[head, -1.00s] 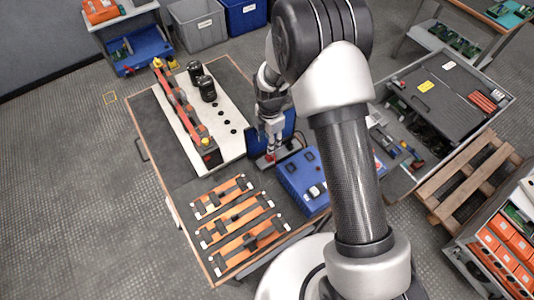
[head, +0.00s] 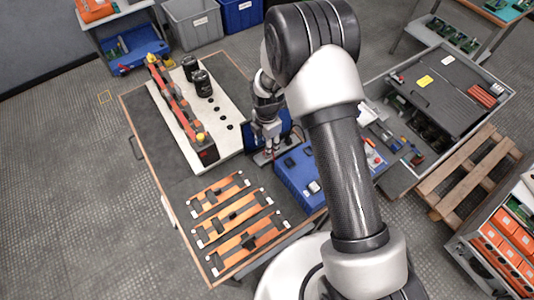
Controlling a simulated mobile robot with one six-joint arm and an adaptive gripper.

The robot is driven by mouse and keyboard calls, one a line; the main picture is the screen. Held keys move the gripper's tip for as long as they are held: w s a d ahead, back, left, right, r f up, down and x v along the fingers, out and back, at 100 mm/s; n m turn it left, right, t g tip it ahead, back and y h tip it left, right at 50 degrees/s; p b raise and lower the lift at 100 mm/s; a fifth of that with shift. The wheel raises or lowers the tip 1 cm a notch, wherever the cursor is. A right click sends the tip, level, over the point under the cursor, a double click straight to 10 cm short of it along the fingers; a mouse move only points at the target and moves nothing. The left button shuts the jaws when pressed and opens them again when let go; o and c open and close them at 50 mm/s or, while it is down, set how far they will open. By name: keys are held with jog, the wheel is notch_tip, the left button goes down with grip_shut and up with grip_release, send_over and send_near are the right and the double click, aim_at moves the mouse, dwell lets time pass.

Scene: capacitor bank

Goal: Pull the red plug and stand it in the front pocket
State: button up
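My gripper (head: 271,152) points down over the bench, just left of a blue box. A small bit of red shows at its fingertips, perhaps the red plug; it is too small to tell whether the fingers are closed on it. The tips are low over a small grey fixture (head: 262,159), with a blue upright panel (head: 287,122) behind. The blue box (head: 287,181) has dark openings and a white item on top. I cannot tell which part is the front pocket.
A white board (head: 229,144) with a red-orange busbar (head: 176,103) and black cylinders (head: 203,84) lies behind left. Several orange bars (head: 233,217) lie in front left. A grey drawer unit (head: 445,95) and a pallet (head: 470,180) stand right.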

jog(key=shift+f+b, duration=1.1)
jog(key=shift+f, duration=0.9)
jog(key=shift+c, duration=0.3)
grip_shut()
jog(key=shift+r, duration=0.15)
jog(key=shift+r+p, duration=1.9)
jog(key=shift+r, duration=1.05)
